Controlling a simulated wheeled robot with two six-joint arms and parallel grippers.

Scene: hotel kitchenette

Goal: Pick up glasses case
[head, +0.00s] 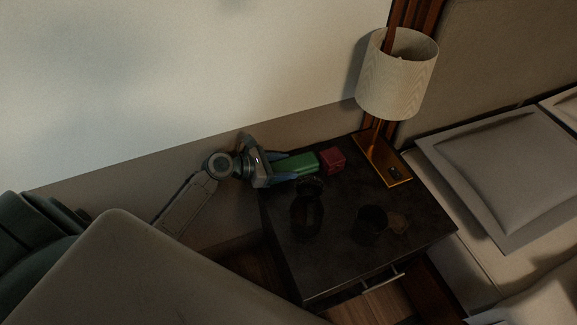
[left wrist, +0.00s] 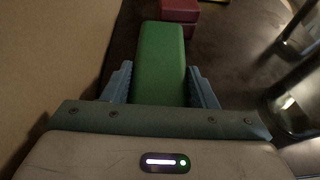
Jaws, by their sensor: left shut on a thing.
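The green glasses case (head: 298,164) is a long box at the back left of the dark nightstand (head: 335,252). My left gripper (head: 277,168) reaches in from the left and is shut on the near end of the case. In the left wrist view the green case (left wrist: 160,62) runs forward between the two blue fingers of my gripper (left wrist: 160,88). I cannot tell whether the case rests on the top or is slightly raised. My right gripper is not in view.
A dark red box (head: 333,160) lies just past the case's far end. A lamp (head: 398,75) stands at the back right. A dark vase (head: 306,212) and a dark cup (head: 371,222) stand nearer the front. A wall is close behind. A bed with pillows (head: 490,175) is at right.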

